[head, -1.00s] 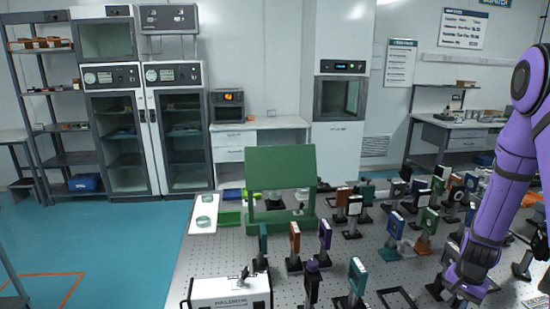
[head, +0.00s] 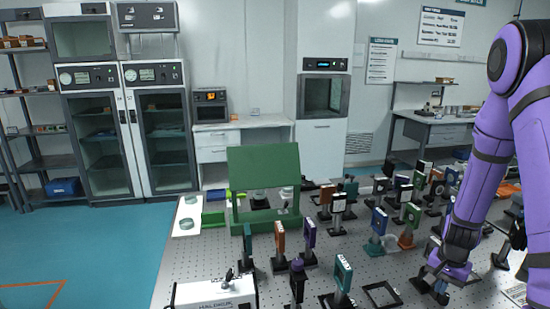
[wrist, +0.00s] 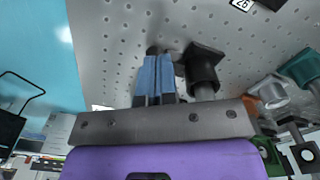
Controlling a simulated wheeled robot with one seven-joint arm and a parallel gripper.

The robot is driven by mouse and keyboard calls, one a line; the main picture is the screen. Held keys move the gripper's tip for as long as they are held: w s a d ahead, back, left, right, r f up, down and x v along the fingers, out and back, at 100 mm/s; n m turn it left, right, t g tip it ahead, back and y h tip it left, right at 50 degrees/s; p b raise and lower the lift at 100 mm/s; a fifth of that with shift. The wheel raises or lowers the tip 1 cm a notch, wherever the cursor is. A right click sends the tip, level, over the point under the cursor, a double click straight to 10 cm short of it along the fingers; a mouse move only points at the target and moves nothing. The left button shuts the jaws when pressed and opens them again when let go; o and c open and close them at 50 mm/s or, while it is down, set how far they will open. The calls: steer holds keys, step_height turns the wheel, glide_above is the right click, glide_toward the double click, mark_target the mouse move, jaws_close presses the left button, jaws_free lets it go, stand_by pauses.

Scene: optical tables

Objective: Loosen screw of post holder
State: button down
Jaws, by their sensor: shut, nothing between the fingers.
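A black post holder (wrist: 203,68) with a square foot and a metal post stands on the perforated table (wrist: 120,25) in the wrist view. My gripper (wrist: 152,58) is just left of it there, its two blue fingers shut with nothing between them. A small dark part (wrist: 153,50) shows at the fingertips; I cannot tell whether it is the holder's screw or whether the fingers touch it. In the head view my purple arm reaches down to the table at the lower right, where the fingertips and the holder are hard to make out.
Several mounted optics, such as a teal one (head: 343,273) and a blue one (head: 379,221), crowd the table around my arm. A flat black frame (head: 382,296) lies left of my gripper. A green open housing (head: 263,170) stands farther back.

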steer(key=shift+d+r, duration=0.1)
steer(key=shift+r, duration=0.8)
steer(key=shift+d, duration=0.1)
